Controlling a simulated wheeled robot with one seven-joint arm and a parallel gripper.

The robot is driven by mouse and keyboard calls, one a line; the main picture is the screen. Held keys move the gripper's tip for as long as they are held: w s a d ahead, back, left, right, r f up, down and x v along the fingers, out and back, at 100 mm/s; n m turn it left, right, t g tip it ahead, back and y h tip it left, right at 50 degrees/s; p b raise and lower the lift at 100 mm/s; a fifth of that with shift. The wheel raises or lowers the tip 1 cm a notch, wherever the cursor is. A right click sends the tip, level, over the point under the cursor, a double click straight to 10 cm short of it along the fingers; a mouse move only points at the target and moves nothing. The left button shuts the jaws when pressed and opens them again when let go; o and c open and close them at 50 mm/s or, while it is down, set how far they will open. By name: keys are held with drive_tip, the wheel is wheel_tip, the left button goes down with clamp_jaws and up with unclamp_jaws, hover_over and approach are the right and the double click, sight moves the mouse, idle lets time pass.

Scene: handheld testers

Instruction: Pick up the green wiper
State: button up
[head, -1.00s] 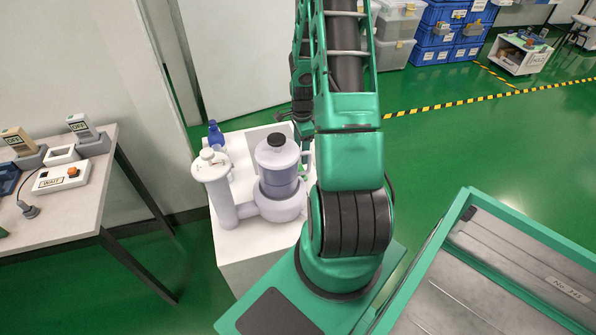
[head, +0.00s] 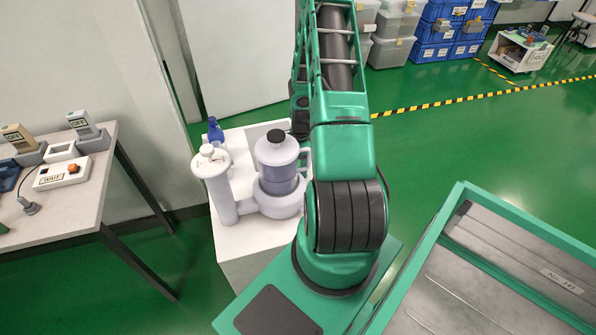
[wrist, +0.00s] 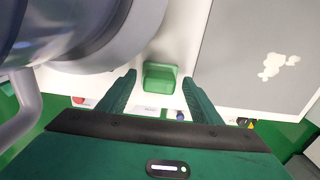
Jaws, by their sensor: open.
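The green wiper (wrist: 160,77) shows in the wrist view as a small green block on a white surface, just beyond a large pale rounded container. My gripper (wrist: 159,80) is open, with one dark green finger on each side of the wiper in the picture. I see no contact between the fingers and the wiper, and I cannot tell the height gap. In the head view my arm covers the gripper, and I do not make out the wiper there.
A grey panel (wrist: 265,50) lies right of the wiper. A table (head: 75,215) with handheld testers stands at left.

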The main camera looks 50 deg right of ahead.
drive_tip(key=shift+f, duration=0.2)
drive_tip(key=c, duration=1.1)
drive_tip(key=shift+r, duration=0.15)
drive_tip(key=shift+c, duration=0.2)
drive_tip(key=shift+r, duration=4.9)
